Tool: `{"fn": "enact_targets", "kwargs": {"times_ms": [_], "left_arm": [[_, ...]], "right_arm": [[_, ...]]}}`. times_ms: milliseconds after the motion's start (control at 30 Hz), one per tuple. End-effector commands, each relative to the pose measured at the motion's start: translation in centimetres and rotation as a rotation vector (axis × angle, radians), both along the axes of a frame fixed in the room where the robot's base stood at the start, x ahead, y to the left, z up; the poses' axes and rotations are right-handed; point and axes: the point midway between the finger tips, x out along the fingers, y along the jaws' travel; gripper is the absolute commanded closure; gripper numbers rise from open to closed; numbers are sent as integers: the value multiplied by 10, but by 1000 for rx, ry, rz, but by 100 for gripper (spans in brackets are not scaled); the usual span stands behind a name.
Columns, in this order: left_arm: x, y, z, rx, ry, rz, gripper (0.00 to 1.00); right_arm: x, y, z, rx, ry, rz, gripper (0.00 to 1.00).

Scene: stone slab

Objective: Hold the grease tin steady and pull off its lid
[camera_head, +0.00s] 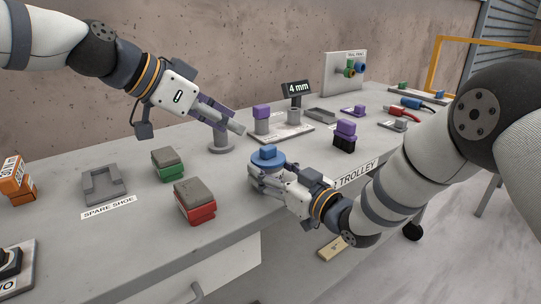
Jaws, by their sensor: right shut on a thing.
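The grease tin (253,172) is a low pale round tin near the front edge of the bench. Its blue lid (268,158), with a raised blue knob, sits on top. My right gripper (258,184) comes in from the right and is shut on the tin's side, below the lid. It hides much of the tin's body. My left gripper (236,124) is above the bench, up and left of the tin and apart from the lid. Its fingers point down to the right and overlap in this view, so their opening is unclear.
Sanding blocks, green (168,164) and red (195,201), lie left of the tin. A purple-topped black brush (344,136) stands to its right. A "4 mm" sign (297,88) and tray (292,133) are behind.

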Motion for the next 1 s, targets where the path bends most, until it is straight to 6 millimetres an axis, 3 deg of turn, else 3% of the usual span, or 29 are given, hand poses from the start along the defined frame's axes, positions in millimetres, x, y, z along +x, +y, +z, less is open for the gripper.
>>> {"fn": "enact_targets", "kwargs": {"times_ms": [167,200,267,667,1000], "left_arm": [[0,0,0,0,0,0,67],[0,0,0,0,0,0,67],[0,0,0,0,0,0,67],[0,0,0,0,0,0,67],[0,0,0,0,0,0,67]], "right_arm": [[0,0,-1,-1,2,-1,94],[0,0,-1,-1,2,-1,34],[0,0,-1,-1,1,-1,21],[-6,-6,-1,-2,4,-1,20],[-72,-60,0,0,3,-2,20]]}}
